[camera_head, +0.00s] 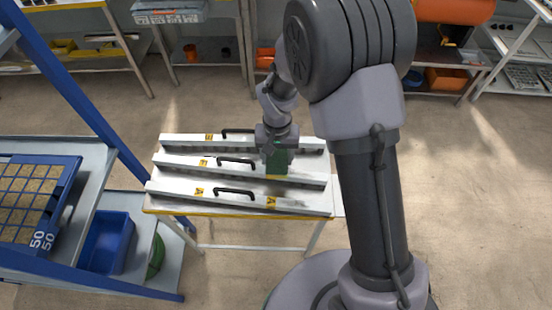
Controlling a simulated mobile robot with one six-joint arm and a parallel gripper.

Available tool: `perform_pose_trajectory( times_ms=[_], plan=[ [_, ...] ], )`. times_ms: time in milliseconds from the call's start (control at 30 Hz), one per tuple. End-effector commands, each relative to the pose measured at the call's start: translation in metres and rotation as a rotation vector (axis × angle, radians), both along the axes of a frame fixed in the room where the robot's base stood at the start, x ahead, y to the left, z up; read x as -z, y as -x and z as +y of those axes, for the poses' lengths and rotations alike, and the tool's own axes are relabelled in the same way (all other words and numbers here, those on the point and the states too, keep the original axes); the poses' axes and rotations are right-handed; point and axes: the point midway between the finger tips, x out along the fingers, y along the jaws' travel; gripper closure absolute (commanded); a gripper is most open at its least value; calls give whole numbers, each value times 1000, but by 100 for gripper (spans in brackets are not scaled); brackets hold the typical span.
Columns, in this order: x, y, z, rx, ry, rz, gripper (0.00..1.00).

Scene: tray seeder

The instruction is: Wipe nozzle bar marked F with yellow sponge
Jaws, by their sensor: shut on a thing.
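Three long pale bars with black handles lie side by side on a small table. The back bar (180,140), the middle bar (180,162) and the front bar (170,187) carry small yellow labels. The letters are too small to read surely, so I cannot tell which is F. My gripper (277,146) points down over the right part of the bars. It is shut on a block that looks green (277,164), between the back and middle bars' right ends. Whether the block touches a bar is unclear. No separate yellow sponge shows.
The table (240,216) has a yellow front edge. At left, a blue-framed rack holds a seed tray marked 50 (72,180) and a blue bin (108,240). Shelves with bins line the back. Floor between is clear.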

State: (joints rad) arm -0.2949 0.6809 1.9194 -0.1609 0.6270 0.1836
Motion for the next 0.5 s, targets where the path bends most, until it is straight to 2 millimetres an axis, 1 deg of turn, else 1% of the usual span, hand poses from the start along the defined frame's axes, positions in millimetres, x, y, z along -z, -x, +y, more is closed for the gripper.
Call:
perform_pose_trajectory(
  times_ms=[33,100,400,500],
  plan=[
    [-8,-1,0,0,0,0,87],
    [-14,-1,-1,1,0,0,87],
    [-41,-4,-3,4,0,0,87],
    [-46,-5,-4,4,0,1,87]
  ],
)
